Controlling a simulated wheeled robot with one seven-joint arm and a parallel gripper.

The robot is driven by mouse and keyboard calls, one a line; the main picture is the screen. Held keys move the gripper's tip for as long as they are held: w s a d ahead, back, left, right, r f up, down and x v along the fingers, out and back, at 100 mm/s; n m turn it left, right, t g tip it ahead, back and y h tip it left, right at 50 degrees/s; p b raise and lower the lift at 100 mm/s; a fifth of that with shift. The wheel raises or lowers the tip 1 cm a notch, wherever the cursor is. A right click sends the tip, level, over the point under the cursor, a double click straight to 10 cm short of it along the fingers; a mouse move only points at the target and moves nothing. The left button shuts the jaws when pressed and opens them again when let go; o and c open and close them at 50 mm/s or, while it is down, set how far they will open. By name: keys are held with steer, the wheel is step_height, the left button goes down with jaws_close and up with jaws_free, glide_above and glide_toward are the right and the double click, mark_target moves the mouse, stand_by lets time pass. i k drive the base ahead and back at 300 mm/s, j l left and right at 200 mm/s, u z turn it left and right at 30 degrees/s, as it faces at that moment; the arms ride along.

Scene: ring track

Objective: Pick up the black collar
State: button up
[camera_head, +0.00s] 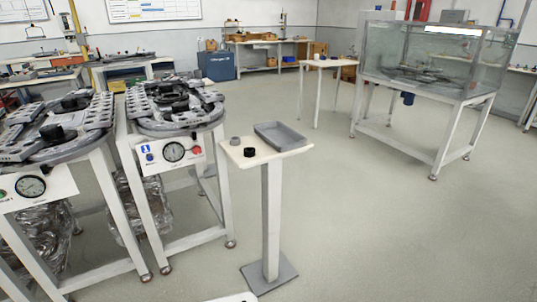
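A small black collar (250,152) sits on the white top of a pedestal stand (264,160), near the top's front left edge. A small grey ring-like piece (235,141) lies just behind and to the left of it, apart from it. A shallow grey tray (295,139) stands to the right on the same top and looks empty. My gripper is not in view.
Left of the stand are two white-framed tables (128,222) carrying grey ring-track assemblies (200,122) and gauge panels (170,155). A glass tank (425,66) on a frame stands at the back right. The floor right of the stand is clear.

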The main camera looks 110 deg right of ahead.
mark_target(249, 152)
steer(key=z, duration=4.15)
steer(key=i+l+z, duration=0.3)
steer(key=l, duration=0.15)
steer(key=i+l+z, duration=0.35)
steer(key=k+l, duration=0.05)
